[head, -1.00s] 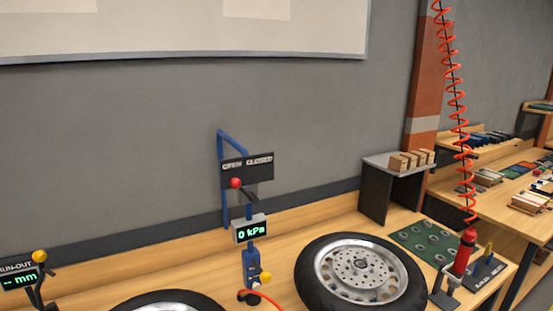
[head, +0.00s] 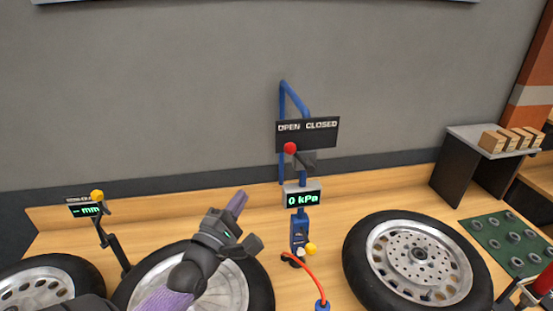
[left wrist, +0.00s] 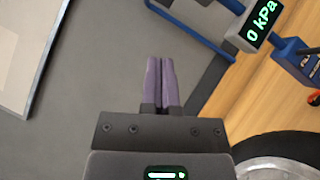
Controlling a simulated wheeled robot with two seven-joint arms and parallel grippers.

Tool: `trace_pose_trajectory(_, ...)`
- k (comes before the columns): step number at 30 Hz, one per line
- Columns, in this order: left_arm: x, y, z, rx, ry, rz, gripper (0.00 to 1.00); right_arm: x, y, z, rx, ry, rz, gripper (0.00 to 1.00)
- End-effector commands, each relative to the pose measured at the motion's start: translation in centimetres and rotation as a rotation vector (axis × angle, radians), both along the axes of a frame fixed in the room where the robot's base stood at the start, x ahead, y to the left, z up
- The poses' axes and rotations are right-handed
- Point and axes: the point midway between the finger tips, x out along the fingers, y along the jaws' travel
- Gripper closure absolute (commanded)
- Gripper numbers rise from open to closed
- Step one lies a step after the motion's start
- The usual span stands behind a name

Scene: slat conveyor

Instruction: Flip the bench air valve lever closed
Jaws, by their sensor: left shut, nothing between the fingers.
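The air valve lever ends in a red knob (head: 290,148), which stands at the left, under the word OPEN on the dark OPEN/CLOSED plate (head: 307,133). The plate hangs on a blue pipe frame (head: 283,105) at the back of the bench. Below it a gauge (head: 302,195) reads 0 kPa; the gauge (left wrist: 258,22) also shows at the upper right of the left wrist view. My left gripper (head: 240,202) is shut and empty, left of and below the knob, apart from it. Its purple fingers (left wrist: 161,82) meet in the left wrist view. The right gripper is out of view.
Several spoked wheels lie on the bench, one (head: 418,262) right of the valve and one behind my left arm. A run-out gauge (head: 86,209) stands at the left. A red hose (head: 313,276) runs from the blue regulator. A green mat (head: 510,243) lies at the right.

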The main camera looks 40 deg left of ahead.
Motion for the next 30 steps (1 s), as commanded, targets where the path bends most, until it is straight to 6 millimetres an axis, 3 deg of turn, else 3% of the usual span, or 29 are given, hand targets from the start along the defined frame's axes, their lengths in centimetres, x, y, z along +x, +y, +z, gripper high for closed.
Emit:
trace_pose_trajectory(12,8.4,2.3,2.5,0.003,-0.002,0.000,1.00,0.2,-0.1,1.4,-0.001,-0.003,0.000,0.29)
trace_pose_trajectory(15,9.7,1.3,3.5,0.000,-0.001,-0.001,1.00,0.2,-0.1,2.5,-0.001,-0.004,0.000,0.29)
trace_pose_trajectory(21,11.2,0.4,3.9,0.000,0.001,0.000,1.00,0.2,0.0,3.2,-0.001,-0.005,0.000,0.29)
trace_pose_trajectory(30,11.3,0.2,3.8,0.002,0.002,0.000,1.00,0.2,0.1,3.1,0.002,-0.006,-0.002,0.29)
